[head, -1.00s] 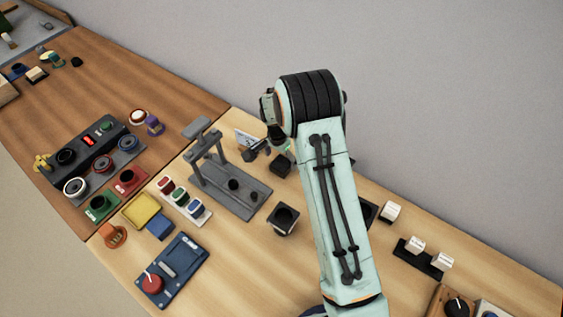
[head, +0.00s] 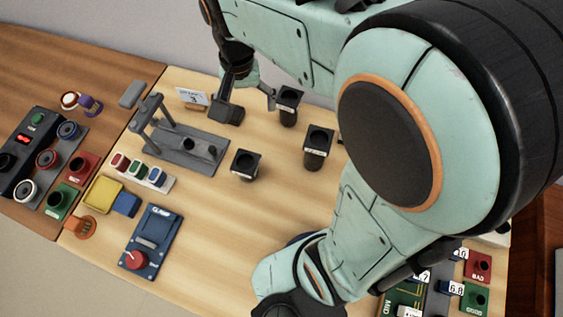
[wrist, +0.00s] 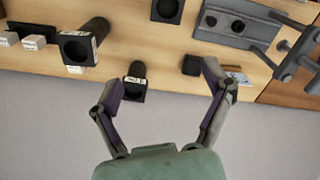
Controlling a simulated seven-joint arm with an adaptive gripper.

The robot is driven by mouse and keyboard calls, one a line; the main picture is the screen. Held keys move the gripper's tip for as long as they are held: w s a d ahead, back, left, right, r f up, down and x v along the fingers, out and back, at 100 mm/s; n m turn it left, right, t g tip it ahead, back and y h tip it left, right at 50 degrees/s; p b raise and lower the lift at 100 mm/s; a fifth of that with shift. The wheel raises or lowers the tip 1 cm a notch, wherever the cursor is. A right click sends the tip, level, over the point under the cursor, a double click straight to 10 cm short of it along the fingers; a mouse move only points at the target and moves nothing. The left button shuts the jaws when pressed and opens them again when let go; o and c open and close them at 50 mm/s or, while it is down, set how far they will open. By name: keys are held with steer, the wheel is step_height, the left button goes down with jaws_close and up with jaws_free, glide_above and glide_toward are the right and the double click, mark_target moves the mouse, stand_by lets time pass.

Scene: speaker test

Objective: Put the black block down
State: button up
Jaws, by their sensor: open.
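The black block (head: 226,114) stands on the light wooden table beside a small white card. In the wrist view the block (wrist: 191,66) lies between the spread fingers, nearer the right one. My gripper (head: 250,102) is open above the table near the block. In the wrist view my gripper (wrist: 172,76) shows both fingers wide apart with nothing held. I cannot tell whether the right finger touches the block.
A black square-topped cylinder (head: 289,108) stands close to the gripper, by the left finger in the wrist view. Two similar cylinders (head: 245,165) (head: 318,149) stand nearer. A grey press-like fixture (head: 178,145) is to the left. A card (head: 192,97) stands behind. The front middle table is clear.

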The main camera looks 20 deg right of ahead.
steer(key=s+n, duration=0.5)
steer(key=s, duration=1.1)
steer(key=shift+r+g+y, duration=0.3)
steer(key=shift+r+y, duration=0.1)
steer(key=shift+a, duration=0.1)
